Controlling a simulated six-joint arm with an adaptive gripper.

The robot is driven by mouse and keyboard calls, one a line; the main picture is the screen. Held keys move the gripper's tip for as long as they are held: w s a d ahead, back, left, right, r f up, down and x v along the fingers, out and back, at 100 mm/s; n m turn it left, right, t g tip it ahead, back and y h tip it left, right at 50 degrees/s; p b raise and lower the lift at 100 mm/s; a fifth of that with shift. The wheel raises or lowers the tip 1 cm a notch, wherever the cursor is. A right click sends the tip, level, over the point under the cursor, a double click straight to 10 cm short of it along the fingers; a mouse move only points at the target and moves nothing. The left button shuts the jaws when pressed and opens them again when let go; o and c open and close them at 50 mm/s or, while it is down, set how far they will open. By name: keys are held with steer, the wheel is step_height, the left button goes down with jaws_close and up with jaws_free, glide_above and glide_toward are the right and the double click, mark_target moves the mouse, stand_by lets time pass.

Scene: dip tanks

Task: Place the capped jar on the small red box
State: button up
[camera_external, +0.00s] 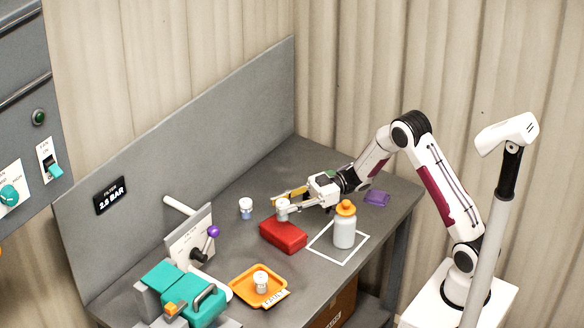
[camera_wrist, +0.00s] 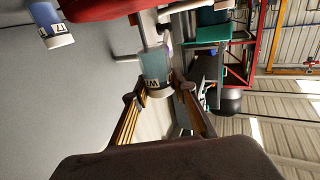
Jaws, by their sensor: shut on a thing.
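The small red box (camera_external: 283,237) lies on the grey bench in the external view, and part of it shows at the top of the wrist view (camera_wrist: 105,9). My gripper (camera_external: 285,201) is at the box, its fingers shut around a small labelled jar with a pale cap (camera_external: 282,209). In the wrist view the jar (camera_wrist: 154,65) sits between the two fingertips (camera_wrist: 159,93). The held jar appears upright at the top of the box; I cannot tell whether it touches it. The fingers partly hide it.
A similar jar (camera_external: 246,208) stands left of the box, and another (camera_external: 261,281) is on an orange tray (camera_external: 240,287). A white bottle with an orange cap (camera_external: 344,229) stands right of the box. A purple cloth (camera_external: 377,198) lies behind it. A lever panel (camera_external: 186,243) stands at the left.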

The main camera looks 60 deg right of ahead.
steer(key=shift+f, duration=1.85)
steer(key=shift+f, duration=0.15)
steer(key=o, duration=1.2)
steer(key=shift+v, duration=6)
